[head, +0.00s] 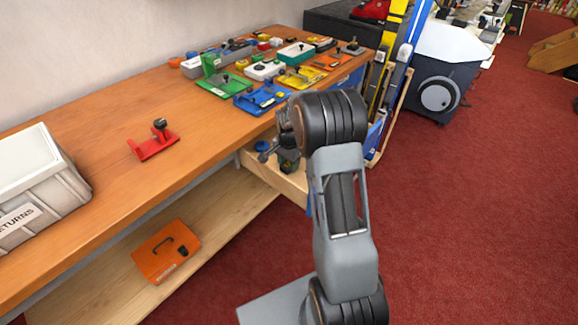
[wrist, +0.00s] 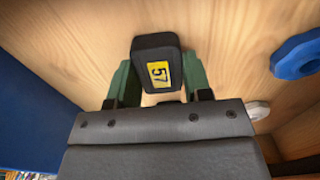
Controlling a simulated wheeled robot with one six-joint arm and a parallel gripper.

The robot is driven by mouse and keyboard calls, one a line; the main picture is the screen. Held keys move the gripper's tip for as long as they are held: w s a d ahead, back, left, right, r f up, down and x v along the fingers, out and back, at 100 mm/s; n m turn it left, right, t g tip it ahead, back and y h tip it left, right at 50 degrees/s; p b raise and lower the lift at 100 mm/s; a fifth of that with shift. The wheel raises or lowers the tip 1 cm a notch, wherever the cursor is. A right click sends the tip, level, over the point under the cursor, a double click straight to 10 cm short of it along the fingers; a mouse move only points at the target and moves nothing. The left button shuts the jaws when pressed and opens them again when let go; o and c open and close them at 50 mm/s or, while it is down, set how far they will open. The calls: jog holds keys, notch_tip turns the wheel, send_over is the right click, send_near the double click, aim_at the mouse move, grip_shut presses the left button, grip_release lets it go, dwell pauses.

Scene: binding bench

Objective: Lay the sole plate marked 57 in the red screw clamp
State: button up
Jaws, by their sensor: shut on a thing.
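The sole plate marked 57 (wrist: 143,54) is a dark block with a yellow label, seen close in the wrist view. My gripper (wrist: 157,75) is shut on it, with a green finger on each side. In the head view my gripper (head: 289,163) is low at the bench's front edge, in or just over an open wooden drawer; the plate is hard to make out there. The red screw clamp (head: 153,149) lies on the bench top to the left, with a dark knob at its back end. Nothing is seen lying in it.
The open drawer (head: 277,182) holds a blue round piece (wrist: 298,55). A grey RETURNS bin (head: 65,190) stands at the bench's left. Colourful fixtures, including a green one (head: 222,84), crowd the far end. Bench top around the clamp is clear. An orange case (head: 165,252) lies on the lower shelf.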

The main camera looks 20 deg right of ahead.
jog(key=shift+c, duration=0.2)
jog(key=shift+r+p, duration=1.95)
jog(key=shift+r, duration=0.6)
